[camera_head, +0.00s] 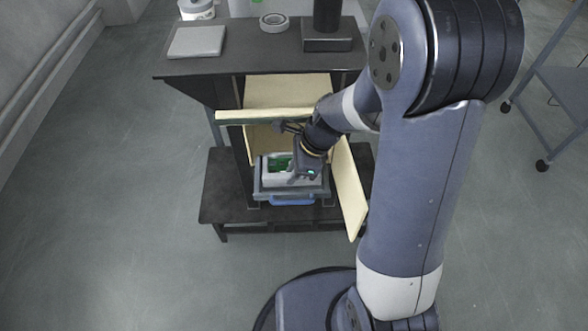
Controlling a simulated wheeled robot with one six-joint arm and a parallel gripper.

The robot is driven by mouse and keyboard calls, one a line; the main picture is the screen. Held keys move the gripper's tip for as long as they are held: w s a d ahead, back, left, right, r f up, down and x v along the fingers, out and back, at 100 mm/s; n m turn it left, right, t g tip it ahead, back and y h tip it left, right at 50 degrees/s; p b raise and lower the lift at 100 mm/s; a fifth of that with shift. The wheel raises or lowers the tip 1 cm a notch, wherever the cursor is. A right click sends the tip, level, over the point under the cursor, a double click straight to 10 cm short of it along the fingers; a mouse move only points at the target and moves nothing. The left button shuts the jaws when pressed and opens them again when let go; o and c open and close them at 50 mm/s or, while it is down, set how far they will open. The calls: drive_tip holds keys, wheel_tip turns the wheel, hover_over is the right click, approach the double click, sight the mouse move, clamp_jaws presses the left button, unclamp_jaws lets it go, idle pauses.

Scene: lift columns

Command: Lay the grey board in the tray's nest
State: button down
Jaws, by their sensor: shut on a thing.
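My gripper (308,170) reaches down at the right side of a pale tray (271,179) low in the front of a dark cabinet. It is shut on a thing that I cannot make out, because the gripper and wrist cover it. Something green (281,163) shows inside the tray, left of the gripper. The tray's nest is too small and too covered to tell apart. I cannot pick out the grey board for sure; a flat light grey slab (197,41) lies on the cabinet's top at the left.
A cream door panel (349,188) stands open right of the tray. A cream-edged bar (262,116) crosses above it. A blue part (291,200) shows below the tray. A ring (273,21) and a dark post (327,38) stand on top. Floor at left is clear.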

drive_tip(key=shift+f, duration=0.3)
idle(0.4)
drive_tip(key=shift+f, duration=0.3)
drive_tip(key=shift+f+b, duration=0.3)
idle(0.4)
drive_tip(key=c, duration=0.8)
unclamp_jaws()
drive_tip(key=shift+o, duration=0.2)
drive_tip(key=shift+r+p, duration=0.25)
drive_tip(key=shift+p, duration=0.05)
drive_tip(key=shift+r+p, duration=0.75)
